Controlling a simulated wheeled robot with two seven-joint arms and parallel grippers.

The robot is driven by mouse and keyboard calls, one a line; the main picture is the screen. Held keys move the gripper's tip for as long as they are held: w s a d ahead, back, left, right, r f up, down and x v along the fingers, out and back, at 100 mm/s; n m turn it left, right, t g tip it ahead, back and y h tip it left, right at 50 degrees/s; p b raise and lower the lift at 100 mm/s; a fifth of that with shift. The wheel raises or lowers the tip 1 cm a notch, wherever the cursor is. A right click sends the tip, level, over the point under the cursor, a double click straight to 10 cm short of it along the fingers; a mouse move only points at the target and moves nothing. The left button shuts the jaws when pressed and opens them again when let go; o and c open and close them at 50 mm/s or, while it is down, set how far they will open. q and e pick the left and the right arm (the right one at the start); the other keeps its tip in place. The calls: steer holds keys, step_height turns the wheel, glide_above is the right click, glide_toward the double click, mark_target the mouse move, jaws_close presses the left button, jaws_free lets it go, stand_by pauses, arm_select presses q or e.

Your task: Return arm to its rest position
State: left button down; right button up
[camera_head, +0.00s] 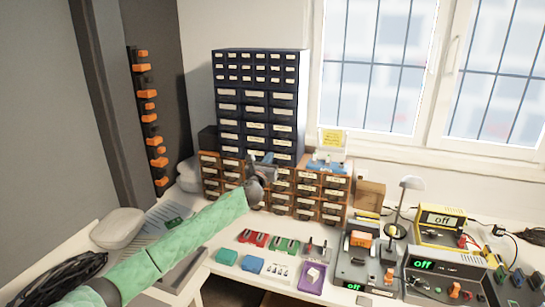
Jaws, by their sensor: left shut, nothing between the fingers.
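My left arm, in a green quilted sleeve, comes in from the lower left and reaches up over the white desk (208,241). My left gripper (263,168) is at its end, in front of the brown drawer units (307,199) and the dark blue drawer cabinet (256,98). It is small and partly hidden by the wrist. It looks shut, and I see nothing held in it. I cannot tell whether it touches the drawers. My right gripper is not in view.
Small parts and a purple tray (312,279) lie on the desk. Devices with "off" displays (445,218) and a lamp (411,184) stand at the right. A whitish rounded case (118,228) is at the left. A window is behind.

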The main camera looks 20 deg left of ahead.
arm_select(q)
steer(key=s+d+f+n+g+y, duration=0.1)
steer(key=s+d+f+n+g, duration=0.3)
steer(key=s+f+n, duration=0.8)
steer(key=s+d+f+n+g+y, duration=0.3)
steer(key=s+f+n, duration=0.5)
steer(key=s+f, duration=0.85)
steer(key=s+f+n+g+h, duration=0.1)
steer(key=s+f+n+g, duration=0.3)
steer(key=s, duration=0.8)
steer(key=s+d+r+n+g+h, duration=0.15)
steer(key=s+n, duration=0.45)
steer(key=s, duration=0.6)
steer(key=s+f+n+g+h, duration=0.15)
steer(key=s+n+g, duration=0.25)
steer(key=s, duration=0.8)
step_height(320, 180, down, 23)
steer(key=w+d+g, duration=0.1)
steer(key=w, duration=0.1)
steer(key=s+f, duration=0.4)
steer(key=f, duration=0.8)
steer(key=s+f, duration=0.4)
steer(key=f, duration=0.9)
steer(key=shift+s+d+f+g, duration=0.2)
steer(key=shift+d+g, duration=0.2)
steer(key=shift+g, duration=0.05)
